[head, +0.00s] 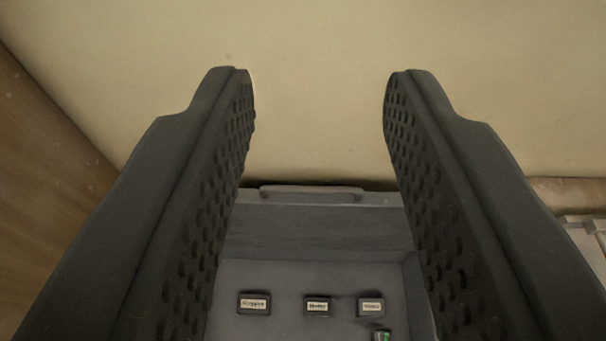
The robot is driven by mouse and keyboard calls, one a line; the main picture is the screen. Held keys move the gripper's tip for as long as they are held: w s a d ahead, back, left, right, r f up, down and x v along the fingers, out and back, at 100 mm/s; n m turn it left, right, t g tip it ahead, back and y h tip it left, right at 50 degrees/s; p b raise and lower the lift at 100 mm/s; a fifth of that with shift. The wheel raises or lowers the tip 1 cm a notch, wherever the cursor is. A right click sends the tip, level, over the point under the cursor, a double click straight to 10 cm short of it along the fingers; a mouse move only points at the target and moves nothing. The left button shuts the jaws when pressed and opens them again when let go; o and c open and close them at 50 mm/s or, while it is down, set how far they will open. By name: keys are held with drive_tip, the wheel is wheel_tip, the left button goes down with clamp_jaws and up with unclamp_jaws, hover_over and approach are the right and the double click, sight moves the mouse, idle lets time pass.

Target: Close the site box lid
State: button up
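The grey site box (310,237) shows between and below my fingers, against the foot of a cream wall. A raised bar like a handle (312,193) runs along its far top edge. Inside, small dark blocks with white labels, such as the middle one (317,306), sit in a row, and a small green item (381,336) shows at the bottom edge. The inside is exposed. I cannot tell which grey panel is the lid. My gripper (318,75) is open, with nothing between its studded fingers, which hide the box's sides. The near part is out of frame.
The plain cream wall (320,120) fills the upper view. A brown wooden surface (45,150) stands at the left. At the right, a brown strip (568,192) and pale grey objects (585,232) show beside my finger.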

drive_tip(key=m+g+p, duration=1.1)
drive_tip(key=m+p, duration=0.1)
drive_tip(key=p, duration=0.6)
hover_over(306, 187)
wheel_tip(306, 187, down, 14)
wheel_tip(306, 187, down, 24)
drive_tip(key=m+g+p, duration=0.5)
drive_tip(key=m+p, duration=0.1)
drive_tip(key=p, duration=0.4)
drive_tip(key=shift+r, duration=0.1)
